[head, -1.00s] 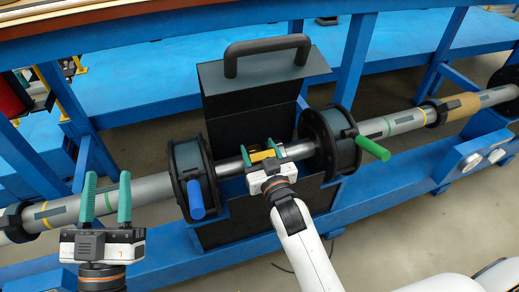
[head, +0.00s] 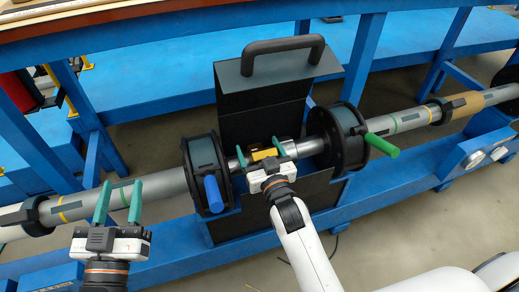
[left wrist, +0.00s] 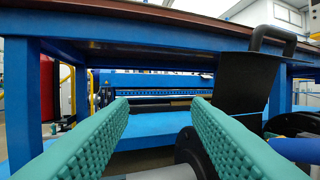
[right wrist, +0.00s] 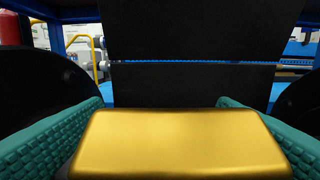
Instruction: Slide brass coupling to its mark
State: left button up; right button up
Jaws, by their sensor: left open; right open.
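The brass coupling (head: 263,155) sits on the grey shaft between the two black flanged drums. My right gripper (head: 259,153) straddles it, with green fingers on either side. A green band (head: 124,196) shows between those fingers. No mark shows clearly on the short shaft between the drums.
The left drum (head: 206,175) has a blue handle (head: 212,195); the right drum (head: 337,140) has a green handle (head: 381,143). Blue frame beams (head: 140,272) run in front and behind.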

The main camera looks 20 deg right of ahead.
jog(key=shift+s, duration=0.35)
pick_arm(q)
notch_tip(320, 180, down, 8)
jog(key=s+a+g+y+p, duration=0.1)
jog(key=g+y+p, duration=0.1)
jog(key=g, duration=0.4)
jog(key=shift+s+a, duration=0.15)
jog(key=shift+a, duration=0.15)
pick_arm(e)
jog(key=s, duration=1.1)
jog(key=shift+s+d, duration=0.15)
jog(key=shift+d, duration=0.05)
pick_arm(q)
jog(key=shift+f, duration=0.1)
